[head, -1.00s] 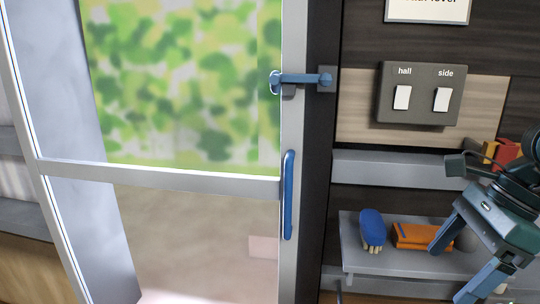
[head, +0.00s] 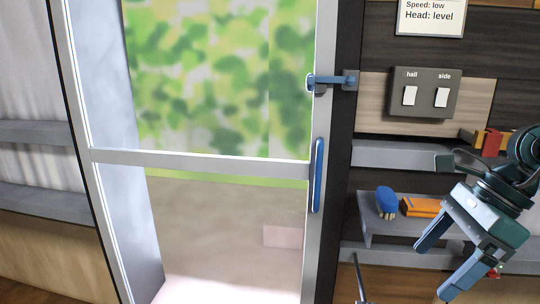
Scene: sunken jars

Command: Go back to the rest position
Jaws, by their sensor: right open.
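My right gripper (head: 448,266) is in the lower right of the head view. Its two blue fingers are spread apart and nothing is between them. It is in front of the wall shelves and apart from the door. A glazed door (head: 200,162) with a pale frame fills the middle of the view. Its blue upright handle (head: 318,175) is on the right stile. A blue latch (head: 332,80) spans from the door's edge to the dark post. My left gripper is not in view.
A switch panel (head: 425,92) marked hall and side is on the wall. Below it, a shelf (head: 390,229) holds a blue item (head: 386,202) and an orange item (head: 421,207). Red and yellow items (head: 488,142) are on the upper shelf. Wooden floor (head: 400,285) shows below.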

